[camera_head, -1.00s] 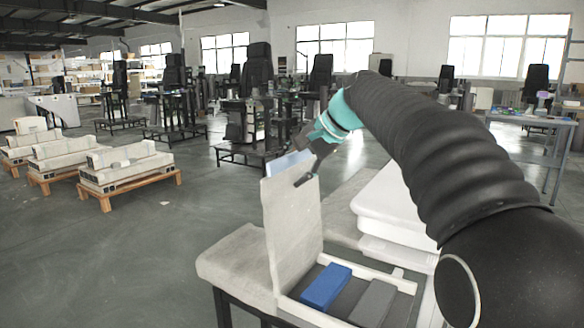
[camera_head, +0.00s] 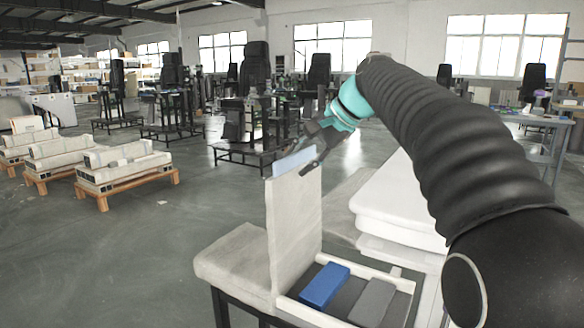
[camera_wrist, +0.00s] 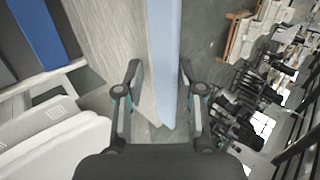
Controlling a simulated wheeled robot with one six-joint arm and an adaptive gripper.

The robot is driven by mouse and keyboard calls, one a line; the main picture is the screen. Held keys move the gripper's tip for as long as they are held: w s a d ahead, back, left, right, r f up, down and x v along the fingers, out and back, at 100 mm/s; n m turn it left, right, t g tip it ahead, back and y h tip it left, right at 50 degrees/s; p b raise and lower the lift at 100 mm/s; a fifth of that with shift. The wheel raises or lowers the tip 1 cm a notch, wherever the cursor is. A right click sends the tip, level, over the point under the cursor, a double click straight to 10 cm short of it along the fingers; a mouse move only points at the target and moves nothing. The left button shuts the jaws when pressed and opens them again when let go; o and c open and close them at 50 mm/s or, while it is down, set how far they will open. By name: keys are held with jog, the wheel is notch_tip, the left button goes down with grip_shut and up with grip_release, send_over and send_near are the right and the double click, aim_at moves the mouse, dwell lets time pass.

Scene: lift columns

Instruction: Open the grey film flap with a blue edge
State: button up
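The grey film flap (camera_head: 293,230) stands about upright on the bench unit, above the left end of an open compartment. Its pale blue edge (camera_head: 294,160) is at the top. In the wrist view the flap (camera_wrist: 105,35) runs down the middle, with the blue edge (camera_wrist: 164,50) along its right side. My gripper (camera_head: 298,160) is at the flap's top. In the wrist view my gripper (camera_wrist: 160,72) is open, with the blue edge between its fingers. The left finger overlaps the grey face, and the right finger is beyond the edge. Contact cannot be told.
The compartment holds a blue block (camera_head: 325,286) and a grey block (camera_head: 372,302). A grey padded top (camera_head: 232,262) lies left of the flap. A white rounded body (camera_head: 400,205) stands to the right. Open floor (camera_head: 130,240) spreads left, with pallets (camera_head: 125,170) beyond.

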jog(key=v, duration=0.8)
jog(key=shift+r, duration=0.25)
jog(key=shift+s, duration=0.15)
jog(key=s+d+f+n+h, duration=0.1)
jog(key=d+f+h, duration=0.15)
jog(key=f, duration=0.45)
jog(key=d+f+n+h, duration=0.1)
jog(key=d+f, duration=0.2)
jog(key=f, duration=0.5)
jog(key=s+d+f+n+h, duration=0.1)
jog(key=s+f, duration=0.4)
jog(key=s, duration=0.4)
jog(key=s+d+f+n+h, duration=0.1)
jog(key=s+f+n, duration=0.1)
jog(key=s+f, duration=0.4)
jog(key=s+d+f+n+t+h, duration=0.1)
jog(key=s+f, duration=0.4)
jog(key=s, duration=0.8)
jog(key=shift+f+h, duration=0.35)
